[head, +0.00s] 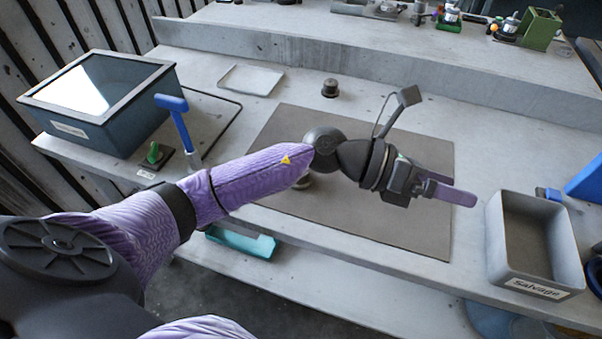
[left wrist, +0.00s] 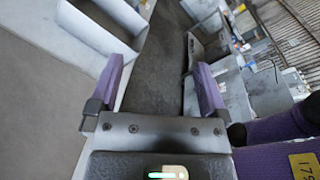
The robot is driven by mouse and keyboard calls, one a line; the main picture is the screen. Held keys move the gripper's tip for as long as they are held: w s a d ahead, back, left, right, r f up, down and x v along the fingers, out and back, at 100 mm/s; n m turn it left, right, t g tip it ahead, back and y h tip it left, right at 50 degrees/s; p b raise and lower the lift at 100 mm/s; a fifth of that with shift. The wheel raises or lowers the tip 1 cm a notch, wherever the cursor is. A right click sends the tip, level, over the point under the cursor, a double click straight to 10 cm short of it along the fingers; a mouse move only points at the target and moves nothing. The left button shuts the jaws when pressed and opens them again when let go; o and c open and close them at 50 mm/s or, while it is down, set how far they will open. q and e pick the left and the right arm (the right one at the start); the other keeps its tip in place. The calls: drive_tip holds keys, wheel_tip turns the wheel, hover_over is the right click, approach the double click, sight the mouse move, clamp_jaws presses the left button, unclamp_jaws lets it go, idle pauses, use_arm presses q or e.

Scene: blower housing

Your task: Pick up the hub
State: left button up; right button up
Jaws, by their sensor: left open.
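A small dark round metal part (head: 330,88), which may be the hub, stands on the bench just behind the mat. Another metallic round part (head: 303,181) shows under my left forearm, mostly hidden by it, so I cannot tell what it is. My left gripper (head: 452,188) is open and empty above the right side of the dark mat (head: 285,125), apart from both parts. In the left wrist view its two purple fingers (left wrist: 159,85) stand apart with nothing between them. My right gripper is not in view.
A grey bin labelled Salvage (head: 494,240) stands at the right. A lidded box (head: 65,125), a blue-handled tool (head: 178,120) and a green switch (head: 153,153) are at the left. A shallow white tray (head: 251,79) lies at the back. The mat's right part is clear.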

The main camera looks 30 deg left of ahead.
use_arm(q)
drive_tip(key=a+f+m+g+y, duration=0.1)
drive_tip(key=a+y, duration=0.4)
drive_tip(key=a, duration=0.3)
drive_tip(key=w+a+f+m+g+y, duration=0.1)
drive_tip(key=a+f+m+g+y, duration=0.1)
drive_tip(key=a+y, duration=0.3)
drive_tip(key=a+f+m+g+y, duration=0.1)
drive_tip(key=a+y, duration=0.4)
drive_tip(key=a, duration=0.6)
drive_tip(key=shift+w+a+f+g+y, duration=0.35)
drive_tip(key=shift+f+g+y, duration=0.05)
drive_tip(key=shift+f, duration=0.05)
wheel_tip(320, 180, down, 9)
drive_tip(key=shift+w+d+f+b, duration=0.1)
drive_tip(key=shift+w+d+b, duration=0.05)
drive_tip(key=shift+b, duration=1.1)
drive_tip(key=shift+f, duration=0.3)
drive_tip(key=shift+r, duration=0.1)
drive_tip(key=shift+c, duration=0.2)
clamp_jaws()
